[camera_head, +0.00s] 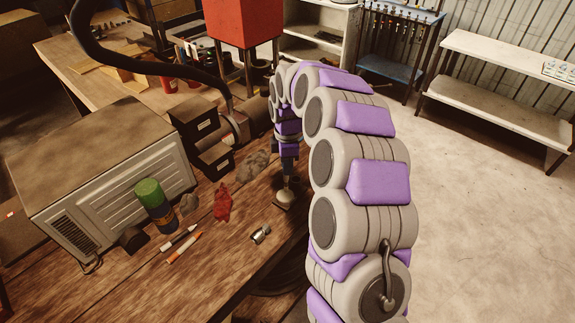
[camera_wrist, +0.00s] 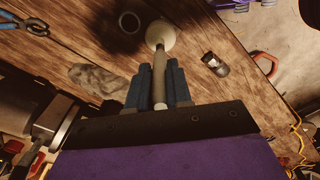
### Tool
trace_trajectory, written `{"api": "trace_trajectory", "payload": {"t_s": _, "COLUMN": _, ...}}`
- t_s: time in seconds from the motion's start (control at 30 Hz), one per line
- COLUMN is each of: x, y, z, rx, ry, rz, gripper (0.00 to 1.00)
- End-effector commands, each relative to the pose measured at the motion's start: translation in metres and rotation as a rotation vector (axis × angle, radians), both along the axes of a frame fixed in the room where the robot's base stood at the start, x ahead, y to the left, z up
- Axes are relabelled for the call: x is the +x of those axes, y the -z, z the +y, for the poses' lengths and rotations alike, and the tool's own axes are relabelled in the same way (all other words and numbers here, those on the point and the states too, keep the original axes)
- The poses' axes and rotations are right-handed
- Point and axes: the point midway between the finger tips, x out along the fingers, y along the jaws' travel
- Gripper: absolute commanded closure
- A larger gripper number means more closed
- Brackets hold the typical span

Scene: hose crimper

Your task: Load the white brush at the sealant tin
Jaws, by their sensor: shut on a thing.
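My gripper (camera_head: 288,176) points down over the wooden bench in the head view. In the wrist view its blue fingers (camera_wrist: 158,88) are shut on the pale handle of the white brush (camera_wrist: 159,65). A round, whitish end (camera_wrist: 160,35) shows at the handle's far tip, and it also shows below my gripper in the head view (camera_head: 284,199). I cannot tell whether this round part is the brush's head or a small tin under it. I cannot clearly make out the sealant tin, or any sealant on the brush.
On the bench (camera_head: 225,265) are a green-capped can (camera_head: 152,202), two markers (camera_head: 184,247), a red cloth (camera_head: 222,201), a grey rag (camera_head: 252,167) and a small metal fitting (camera_head: 260,234). A large metal box (camera_head: 105,150) stands at left. Pliers (camera_wrist: 25,22) show in the wrist view.

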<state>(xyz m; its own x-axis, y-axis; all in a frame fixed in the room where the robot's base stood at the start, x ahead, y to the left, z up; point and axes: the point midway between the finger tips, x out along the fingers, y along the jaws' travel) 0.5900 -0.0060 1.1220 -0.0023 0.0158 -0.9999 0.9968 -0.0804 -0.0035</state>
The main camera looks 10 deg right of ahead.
Motion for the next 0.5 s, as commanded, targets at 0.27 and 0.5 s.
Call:
{"api": "trace_trajectory", "payload": {"t_s": 0.27, "x": 0.001, "y": -0.023, "z": -0.001, "rx": 0.001, "ry": -0.001, "rz": -0.003, "gripper": 1.00}}
{"api": "trace_trajectory", "payload": {"t_s": 0.5, "x": 0.002, "y": -0.040, "z": -0.002, "rx": 0.002, "ry": 0.000, "rz": -0.005, "gripper": 1.00}}
